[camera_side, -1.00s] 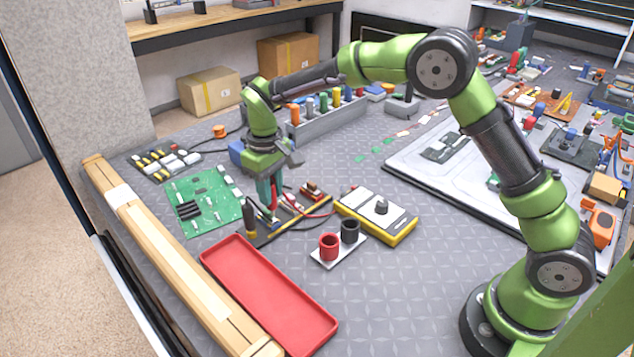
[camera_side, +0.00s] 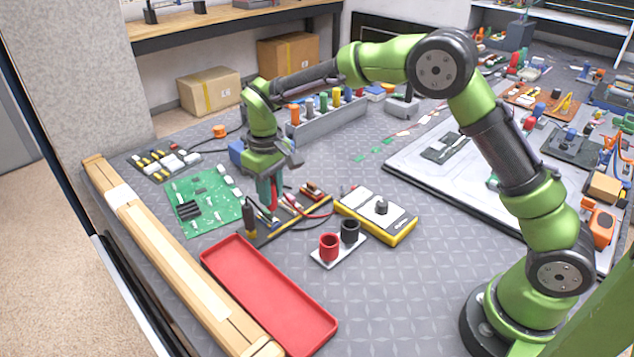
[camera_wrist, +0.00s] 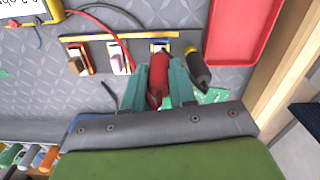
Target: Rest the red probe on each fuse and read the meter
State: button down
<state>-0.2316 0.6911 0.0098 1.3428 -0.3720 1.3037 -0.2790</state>
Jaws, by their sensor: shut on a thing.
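My gripper (camera_side: 268,200) has its teal fingers shut on the red probe (camera_wrist: 158,78). The probe points down over the fuse strip (camera_side: 290,222) with its yellow edge. In the wrist view several fuses sit in a row, including a red-and-yellow one (camera_wrist: 78,60) and a white one (camera_wrist: 118,60). The probe's front end is by the blue-and-white fuse (camera_wrist: 160,46); I cannot tell whether it touches. The black probe (camera_side: 250,218) stands at the strip's left end. The yellow meter (camera_side: 398,222) lies to the right; its reading is not legible.
A holder with a red cup (camera_side: 329,246) and a black cup (camera_side: 349,231) stands in front of the meter. A red tray (camera_side: 270,295) lies in front of the strip, a green circuit board (camera_side: 210,200) to its left. Red and black leads cross the mat near the meter.

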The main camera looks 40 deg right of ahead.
jog(key=shift+f, duration=0.75)
dwell(0.8)
jog(key=shift+r, duration=3.05)
